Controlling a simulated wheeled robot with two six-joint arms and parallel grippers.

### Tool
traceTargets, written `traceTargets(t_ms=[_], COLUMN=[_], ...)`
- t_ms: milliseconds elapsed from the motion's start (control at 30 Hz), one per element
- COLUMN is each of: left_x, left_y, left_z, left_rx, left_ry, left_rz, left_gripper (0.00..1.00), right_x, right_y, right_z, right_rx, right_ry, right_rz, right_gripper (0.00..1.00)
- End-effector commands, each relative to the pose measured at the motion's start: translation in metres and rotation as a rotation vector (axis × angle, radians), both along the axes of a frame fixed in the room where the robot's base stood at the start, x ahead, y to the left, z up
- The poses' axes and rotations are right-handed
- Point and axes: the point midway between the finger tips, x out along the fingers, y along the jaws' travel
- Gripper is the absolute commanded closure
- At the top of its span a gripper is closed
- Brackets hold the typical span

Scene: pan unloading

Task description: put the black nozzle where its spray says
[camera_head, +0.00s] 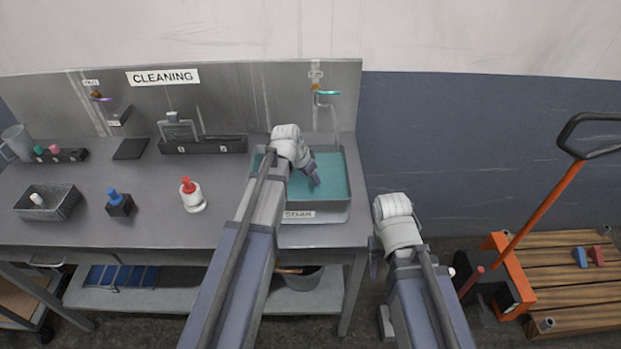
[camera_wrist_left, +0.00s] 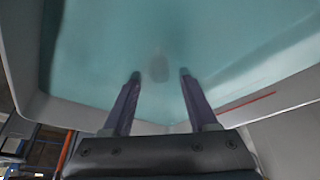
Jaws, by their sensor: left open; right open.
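My left gripper (camera_head: 314,180) reaches into the basin (camera_head: 333,215) labelled SOAK, which holds teal water. In the left wrist view its two fingers (camera_wrist_left: 158,78) are spread, with nothing between the tips. A blurred dark shape (camera_wrist_left: 158,66) shows in the water just beyond the tips; I cannot tell whether it is a nozzle or a drain. I cannot pick out the black nozzle for certain. My right gripper (camera_head: 377,262) hangs right of the bench, partly hidden by its wrist, away from the objects.
On the bench are a blue-topped black bottle (camera_head: 119,205), a red-topped white bottle (camera_head: 192,195), a wire basket (camera_head: 70,203) and a holder with teal and pink pieces (camera_head: 72,156). A tap (camera_head: 328,94) stands behind the basin. An orange pallet truck (camera_head: 509,265) is at right.

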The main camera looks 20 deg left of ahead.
Motion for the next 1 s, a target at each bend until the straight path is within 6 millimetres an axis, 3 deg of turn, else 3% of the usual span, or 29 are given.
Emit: traceTargets(t_ms=[267, 800, 1000], left_x=[-0.007, -0.035, -0.040], left_y=[0.003, 0.019, 0.022], left_z=[0.024, 0.102, 0.114], left_rx=[0.000, 0.000, 0.000], left_ry=[0.000, 0.000, 0.000], left_rz=[0.000, 0.000, 0.000], left_gripper=[0.41, 0.41, 0.41], right_x=[0.000, 0.000, 0.000], right_y=[0.000, 0.000, 0.000], right_z=[0.024, 0.102, 0.114], right_rx=[0.000, 0.001, 0.002], right_ry=[0.000, 0.000, 0.000], right_rz=[0.000, -0.001, -0.005], right_gripper=[0.50, 0.50, 0.50])
